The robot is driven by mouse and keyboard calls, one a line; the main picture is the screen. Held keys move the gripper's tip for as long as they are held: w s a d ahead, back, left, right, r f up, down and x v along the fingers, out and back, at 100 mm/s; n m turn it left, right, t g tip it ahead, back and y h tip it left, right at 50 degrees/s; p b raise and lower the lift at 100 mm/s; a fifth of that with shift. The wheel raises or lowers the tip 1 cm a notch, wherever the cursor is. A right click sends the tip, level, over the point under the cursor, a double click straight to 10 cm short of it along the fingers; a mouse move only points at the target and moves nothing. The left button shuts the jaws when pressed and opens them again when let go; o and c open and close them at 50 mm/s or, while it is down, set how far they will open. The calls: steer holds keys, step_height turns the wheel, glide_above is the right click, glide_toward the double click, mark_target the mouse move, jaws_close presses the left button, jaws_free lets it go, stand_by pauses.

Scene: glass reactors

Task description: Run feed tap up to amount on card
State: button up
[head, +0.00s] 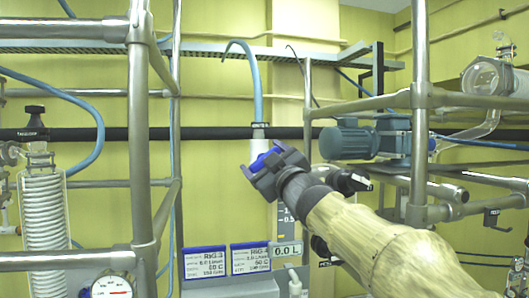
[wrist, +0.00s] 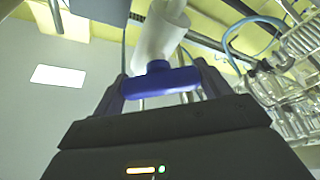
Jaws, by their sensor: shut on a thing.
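My gripper (head: 267,162) is shut on a blue tap handle (head: 262,158). In the wrist view the blue handle (wrist: 160,80) lies crosswise between the two fingers, joined to a white tap body (wrist: 158,38). A display (head: 287,250) reading 0.0 L sits below the gripper, beside a scale with marks near 1 and 0.5 (head: 285,214). Two blue-and-white cards hang at lower centre, the left one headed RIG 3 (head: 206,263), the right one apparently RIG 4 (head: 250,258). Their smaller lines are hard to read. My arm and gripper hide part of the feed column.
Metal frame posts stand at left (head: 141,130) and right (head: 420,120). A blue motor (head: 350,142) sits behind my arm. A coiled glass condenser (head: 43,205) and a round gauge (head: 112,287) are at left. A blue hose (head: 256,85) drops to the column top (head: 259,132).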

steer(key=shift+n, duration=0.4)
steer(key=o, duration=1)
steer(key=b+v, duration=0.7)
steer(key=v, duration=1)
steer(key=shift+s+d+r, duration=0.1)
steer(key=shift+s+d, duration=0.05)
steer(key=shift+d, duration=0.05)
